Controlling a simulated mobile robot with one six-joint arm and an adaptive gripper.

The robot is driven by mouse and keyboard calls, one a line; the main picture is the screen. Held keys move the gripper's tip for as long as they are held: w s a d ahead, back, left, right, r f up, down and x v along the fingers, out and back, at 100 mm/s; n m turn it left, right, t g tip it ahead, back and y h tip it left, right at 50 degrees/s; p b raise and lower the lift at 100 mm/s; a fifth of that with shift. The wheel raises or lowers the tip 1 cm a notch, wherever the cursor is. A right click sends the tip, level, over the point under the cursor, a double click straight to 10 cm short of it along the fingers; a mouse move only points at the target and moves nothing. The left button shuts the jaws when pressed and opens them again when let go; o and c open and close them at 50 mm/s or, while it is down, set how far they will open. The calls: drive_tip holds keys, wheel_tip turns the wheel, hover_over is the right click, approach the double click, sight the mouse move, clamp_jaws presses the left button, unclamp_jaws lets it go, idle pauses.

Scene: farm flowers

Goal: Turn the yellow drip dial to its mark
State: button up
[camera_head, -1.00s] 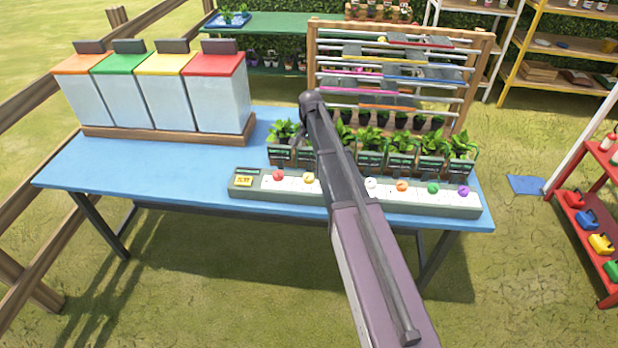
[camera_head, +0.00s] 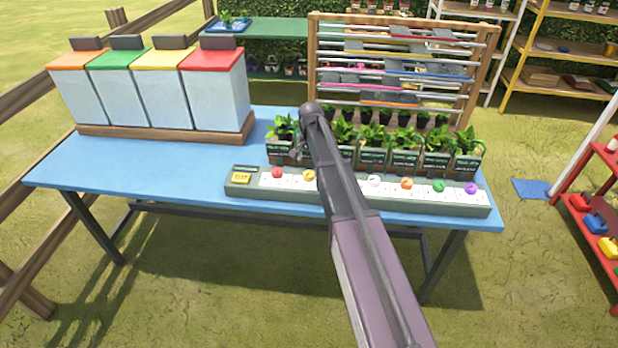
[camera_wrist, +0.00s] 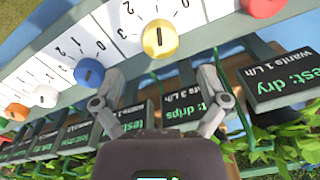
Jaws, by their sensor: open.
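The yellow dial (camera_wrist: 160,38) is a round knob with a short dark line on its face, on a white panel with printed numbers. In the head view the yellow dial (camera_head: 309,175) sits second from left on the control strip, right of the red dial. My gripper (camera_wrist: 157,82) is open and empty, its two fingers spread below the yellow dial in the wrist view and not closed around it. I cannot tell how high it is above the strip. In the head view my arm hides most of the gripper and the blue dial. Which number the yellow dial points at is unclear.
The red dial (camera_wrist: 262,6) and blue dial (camera_wrist: 89,73) flank the yellow one. Potted plants with label boards (camera_head: 404,158) stand close behind the strip (camera_head: 250,190). White bins with coloured lids (camera_head: 213,95) stand at the table's left. The blue table (camera_head: 130,165) is bare in front of them.

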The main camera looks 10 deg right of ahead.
sight(309, 173)
drive_tip(key=shift+a+f+b, duration=0.1)
drive_tip(key=shift+f+b, duration=2.3)
drive_tip(key=shift+f, duration=0.3)
drive_tip(key=c, duration=1.1)
